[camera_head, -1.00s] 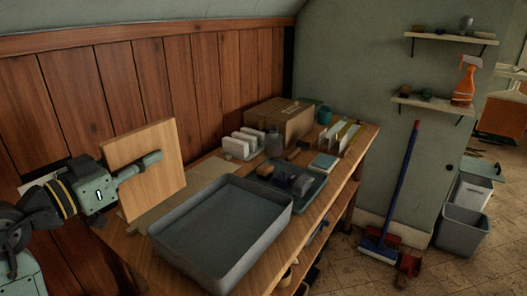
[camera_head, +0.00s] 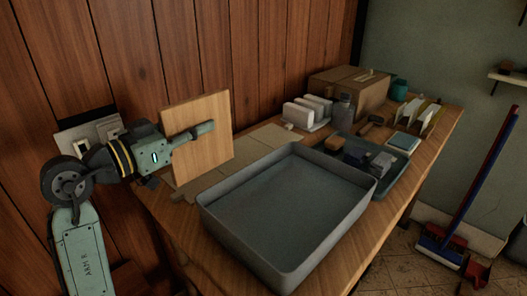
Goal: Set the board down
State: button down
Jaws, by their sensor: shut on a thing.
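The board (camera_head: 213,153) is a flat, light wooden square. It stands nearly upright at the left end of the wooden bench, near the panelled wall. My gripper (camera_head: 199,132) is shut on the board from the left, with one finger lying across its front face. The other finger is hidden behind it. The board's lower edge is close to the bench top; I cannot tell whether it touches.
A large grey tray (camera_head: 210,226) fills the front of the bench (camera_head: 180,240). Behind it are a cardboard box (camera_head: 362,97), white upright blocks (camera_head: 298,115) and a smaller dark tray (camera_head: 392,185) with items. A flat tan sheet (camera_head: 262,141) lies beside the board.

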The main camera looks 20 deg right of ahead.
aim_at(203, 168)
notch_tip(203, 168, down, 10)
jog(key=shift+p, duration=0.35)
jog(key=shift+f, duration=0.1)
jog(key=c, duration=1.6)
grip_release()
jog(key=shift+o, duration=0.2)
jog(key=shift+a, duration=0.1)
jog(key=b+v, duration=0.2)
jog(key=v, duration=0.9)
jog(key=shift+s+a, duration=0.2)
jog(key=shift+a, duration=0.2)
